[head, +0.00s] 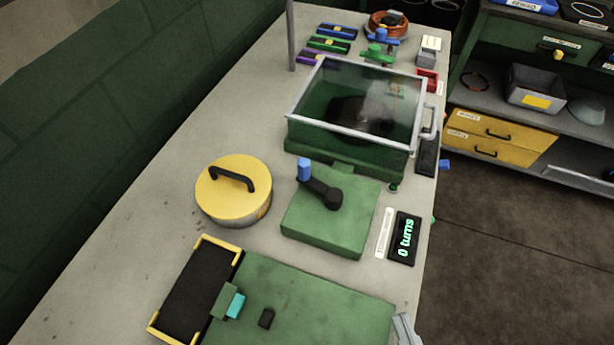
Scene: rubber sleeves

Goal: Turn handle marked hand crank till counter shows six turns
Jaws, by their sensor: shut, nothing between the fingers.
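A hand crank (322,193) with a short black arm sits on top of a green block (325,226) in the middle of the bench. Its upright blue knob (304,169) is at the far left end of the arm. My gripper is not in view.
A green box with a clear, grey-framed lid (357,105) stands just behind the crank block. A yellow round lid with a black handle (233,190) is to its left. A green plate (300,300) and a black, yellow-ended tray (195,290) are in front. Shelves (540,100) stand at right.

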